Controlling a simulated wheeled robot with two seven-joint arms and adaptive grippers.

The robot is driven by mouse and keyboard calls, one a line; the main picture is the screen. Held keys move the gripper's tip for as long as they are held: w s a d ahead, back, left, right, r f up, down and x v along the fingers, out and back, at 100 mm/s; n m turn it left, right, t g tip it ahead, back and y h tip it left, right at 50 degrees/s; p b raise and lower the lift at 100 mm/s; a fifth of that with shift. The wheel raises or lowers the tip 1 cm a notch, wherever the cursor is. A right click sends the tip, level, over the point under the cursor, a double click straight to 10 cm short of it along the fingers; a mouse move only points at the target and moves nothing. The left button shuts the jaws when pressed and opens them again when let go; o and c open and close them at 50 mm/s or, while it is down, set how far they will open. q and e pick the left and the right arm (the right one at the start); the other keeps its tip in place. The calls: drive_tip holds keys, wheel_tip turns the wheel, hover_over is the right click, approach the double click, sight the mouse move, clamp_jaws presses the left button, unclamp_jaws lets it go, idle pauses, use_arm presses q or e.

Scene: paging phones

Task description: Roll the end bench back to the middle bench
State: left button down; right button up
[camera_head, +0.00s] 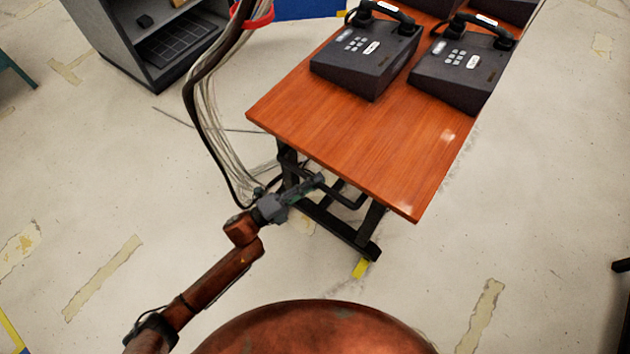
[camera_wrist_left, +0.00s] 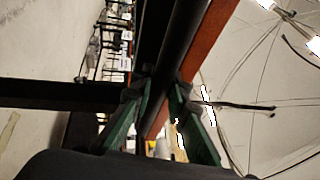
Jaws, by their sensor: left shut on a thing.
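A wooden-topped bench (camera_head: 350,140) on a black frame stands ahead of me, its near end towards me; I take it as the end bench. A black bar (camera_head: 345,199) shows low under its near edge. My left gripper (camera_head: 312,184) is at the near end of the bench, below the top. In the left wrist view its green fingers (camera_wrist_left: 160,88) are shut on a black bar (camera_wrist_left: 178,50) of the bench, beside the orange-brown edge of its top. The middle bench cannot be told apart in these views. My right gripper is not in view.
Dark desk phones (camera_head: 366,58) stand on the bench top. A bundle of cables (camera_head: 208,125) hangs left of the bench, close to my left gripper. A grey cabinet (camera_head: 115,40) stands at the far left.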

use_arm(q)
drive_tip(key=shift+w+d, duration=0.6)
drive_tip(key=shift+w, duration=0.2)
drive_tip(key=c, duration=2.3)
unclamp_jaws()
drive_tip(key=o, duration=0.3)
drive_tip(key=shift+d, duration=0.1)
drive_tip(key=shift+o, duration=0.8)
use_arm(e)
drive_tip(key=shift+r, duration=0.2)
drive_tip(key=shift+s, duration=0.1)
use_arm(q)
drive_tip(key=v, duration=1.2)
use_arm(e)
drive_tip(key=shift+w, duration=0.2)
use_arm(q)
drive_tip(key=shift+r, duration=0.1)
